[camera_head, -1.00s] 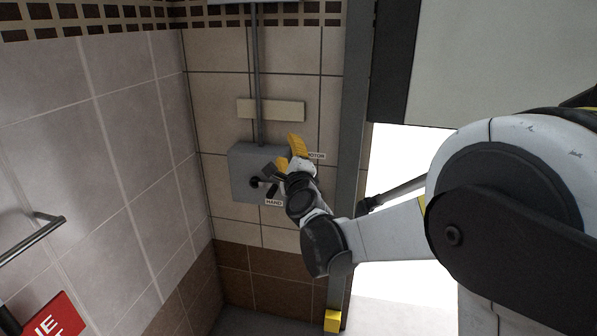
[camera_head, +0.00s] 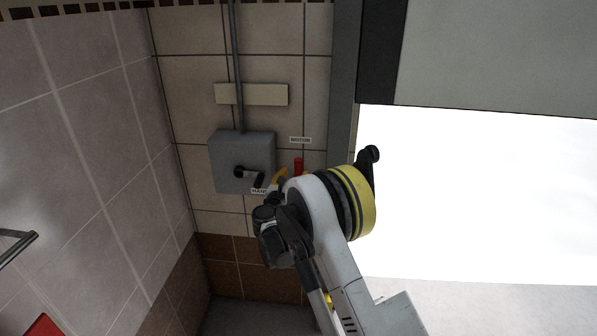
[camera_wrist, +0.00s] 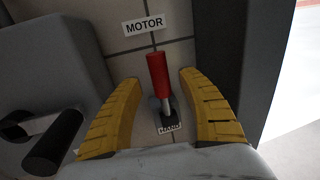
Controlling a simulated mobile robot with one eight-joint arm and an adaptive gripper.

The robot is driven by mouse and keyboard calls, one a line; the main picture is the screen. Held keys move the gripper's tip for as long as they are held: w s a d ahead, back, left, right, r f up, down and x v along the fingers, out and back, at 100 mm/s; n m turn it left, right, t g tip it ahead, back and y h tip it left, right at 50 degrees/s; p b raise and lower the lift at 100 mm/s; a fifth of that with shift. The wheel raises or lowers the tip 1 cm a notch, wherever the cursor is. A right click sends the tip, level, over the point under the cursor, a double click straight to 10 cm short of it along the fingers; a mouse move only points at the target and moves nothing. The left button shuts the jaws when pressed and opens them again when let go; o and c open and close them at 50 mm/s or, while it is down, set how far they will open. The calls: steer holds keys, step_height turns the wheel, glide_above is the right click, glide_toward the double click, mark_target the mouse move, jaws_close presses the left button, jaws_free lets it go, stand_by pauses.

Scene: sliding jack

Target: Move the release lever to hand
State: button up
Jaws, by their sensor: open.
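The release lever (camera_wrist: 158,76) has a red grip on a short metal shaft and points up toward the MOTOR label (camera_wrist: 144,24). In the head view the lever's red grip (camera_head: 298,164) shows just above my arm, which hides its lower part. My gripper (camera_wrist: 159,82) is open, with one yellow finger on each side of the lever and a gap to each. A small label (camera_wrist: 170,128) sits by the lever's base, hard to read. In the head view a HAND label (camera_head: 259,190) is partly visible, and my gripper (camera_head: 282,178) is mostly hidden.
A grey box (camera_head: 242,150) with a black crank handle (camera_head: 249,175) is on the tiled wall left of the lever. A grey door post (camera_head: 345,90) stands close on the right. A bright opening lies beyond it.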

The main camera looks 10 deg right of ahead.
mark_target(297, 170)
steer(key=shift+b+x, duration=0.5)
steer(key=shift+x, duration=1.75)
jaws_close()
